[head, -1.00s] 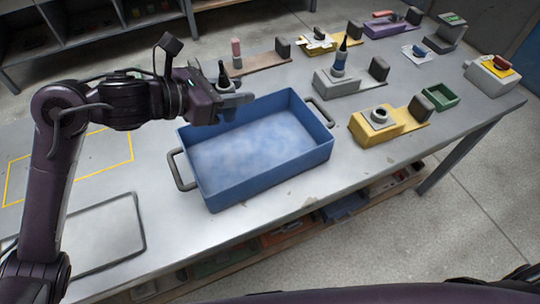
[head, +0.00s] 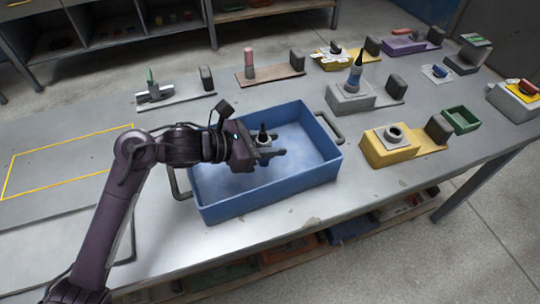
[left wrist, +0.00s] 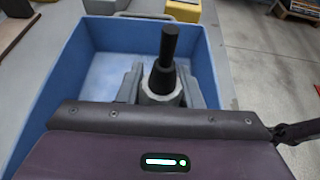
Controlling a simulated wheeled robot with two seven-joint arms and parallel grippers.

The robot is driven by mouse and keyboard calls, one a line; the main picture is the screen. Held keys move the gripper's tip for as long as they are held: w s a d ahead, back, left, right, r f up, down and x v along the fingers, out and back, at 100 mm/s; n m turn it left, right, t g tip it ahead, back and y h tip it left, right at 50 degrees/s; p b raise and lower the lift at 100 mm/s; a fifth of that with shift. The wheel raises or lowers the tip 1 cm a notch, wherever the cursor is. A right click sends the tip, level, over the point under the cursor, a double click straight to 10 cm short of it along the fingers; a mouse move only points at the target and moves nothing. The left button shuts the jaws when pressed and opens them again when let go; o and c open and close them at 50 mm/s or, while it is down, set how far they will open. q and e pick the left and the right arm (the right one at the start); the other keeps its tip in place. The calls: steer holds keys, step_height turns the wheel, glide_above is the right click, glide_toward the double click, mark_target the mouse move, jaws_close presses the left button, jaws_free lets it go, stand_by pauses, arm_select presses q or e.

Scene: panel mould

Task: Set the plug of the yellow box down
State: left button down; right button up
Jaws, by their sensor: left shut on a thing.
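My left gripper (head: 272,153) is shut on the plug (head: 263,134), a dark upright pin with a grey collar. In the left wrist view the plug (left wrist: 168,48) stands up between the two grey fingers (left wrist: 160,88). My right gripper is not in view.
The tray has dark handles, one at its right end (head: 330,128). The table's front edge is close to the tray.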

arm_select(q)
step_height(320, 180, down, 5)
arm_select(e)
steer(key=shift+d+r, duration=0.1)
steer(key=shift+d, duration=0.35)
arm_select(q)
steer(key=shift+f, duration=0.15)
steer(key=c, duration=1)
jaws_free()
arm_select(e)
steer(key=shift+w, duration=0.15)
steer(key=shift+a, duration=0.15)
